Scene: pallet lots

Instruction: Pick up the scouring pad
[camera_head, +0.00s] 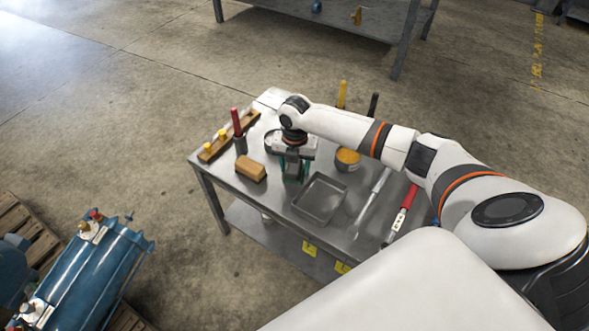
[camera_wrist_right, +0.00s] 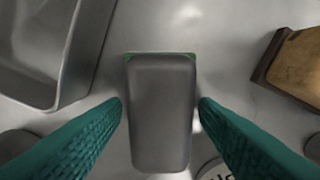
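The scouring pad (camera_wrist_right: 160,115) appears as a grey block with a thin green edge at its far end, in the middle of the right wrist view. In the head view a grey shape (camera_head: 296,167) shows between the green fingers, mostly hidden by the gripper. My right gripper (camera_wrist_right: 160,108) is open, with one teal finger on each side of the pad. Narrow gaps show between the fingertips and its sides. In the head view my right gripper (camera_head: 296,176) points down over the metal table (camera_head: 345,238). My left gripper is not in view.
A shallow grey tray (camera_head: 319,199) lies close to the right gripper. A wooden block (camera_head: 251,168), a red-handled item (camera_head: 237,123) and a wooden rack (camera_head: 215,150) are left. A yellow-topped tin (camera_head: 347,158) and a red-handled tool (camera_head: 403,211) are right.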

